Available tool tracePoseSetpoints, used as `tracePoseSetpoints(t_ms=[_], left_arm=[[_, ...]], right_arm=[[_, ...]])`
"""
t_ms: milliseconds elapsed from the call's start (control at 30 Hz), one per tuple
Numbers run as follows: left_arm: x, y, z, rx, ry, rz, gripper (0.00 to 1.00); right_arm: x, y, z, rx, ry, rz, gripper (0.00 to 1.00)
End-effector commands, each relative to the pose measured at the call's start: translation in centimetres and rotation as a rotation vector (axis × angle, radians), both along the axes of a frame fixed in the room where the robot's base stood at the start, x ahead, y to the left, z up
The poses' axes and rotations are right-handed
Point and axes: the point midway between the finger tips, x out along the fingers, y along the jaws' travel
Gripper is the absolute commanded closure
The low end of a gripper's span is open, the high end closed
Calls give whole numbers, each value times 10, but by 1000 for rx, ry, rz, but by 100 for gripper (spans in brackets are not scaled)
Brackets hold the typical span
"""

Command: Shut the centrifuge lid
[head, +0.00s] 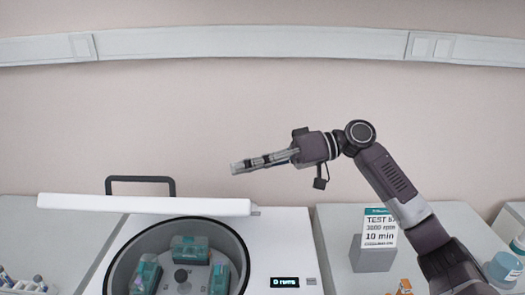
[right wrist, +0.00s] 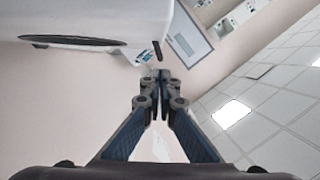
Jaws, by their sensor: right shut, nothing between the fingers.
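The centrifuge (head: 282,250) stands on the bench at lower centre in the head view. Its round bowl is exposed and holds several teal tube buckets around a dark hub. The white lid (head: 145,204) is raised above the back of the bowl, seen nearly edge-on, with a dark handle (head: 140,180) on it. My right gripper (head: 236,167) is above and behind the right end of the lid in the picture, pointing left, apart from it. Its fingers are shut and empty; the closed fingertips also show in the right wrist view (right wrist: 160,75). My left gripper is not in view.
A grey block with a sign (head: 379,228) reading TEST and 10 min stands right of the centrifuge. A blue-and-white container (head: 503,268) is at far right, an orange item (head: 402,287) at the front edge. Tubes (head: 22,284) stand at lower left.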

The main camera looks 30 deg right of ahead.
Motion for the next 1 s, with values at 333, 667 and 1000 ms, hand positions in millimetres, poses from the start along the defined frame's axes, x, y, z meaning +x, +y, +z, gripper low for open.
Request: tracePoseSetpoints(t_ms=[333,667,1000], left_arm=[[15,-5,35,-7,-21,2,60],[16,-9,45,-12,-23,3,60],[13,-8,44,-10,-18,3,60]], right_arm=[[-1,34,-19,0,5,0,100],[-10,40,-34,0,1,-2,100],[-10,41,-35,0,1,-2,100]])
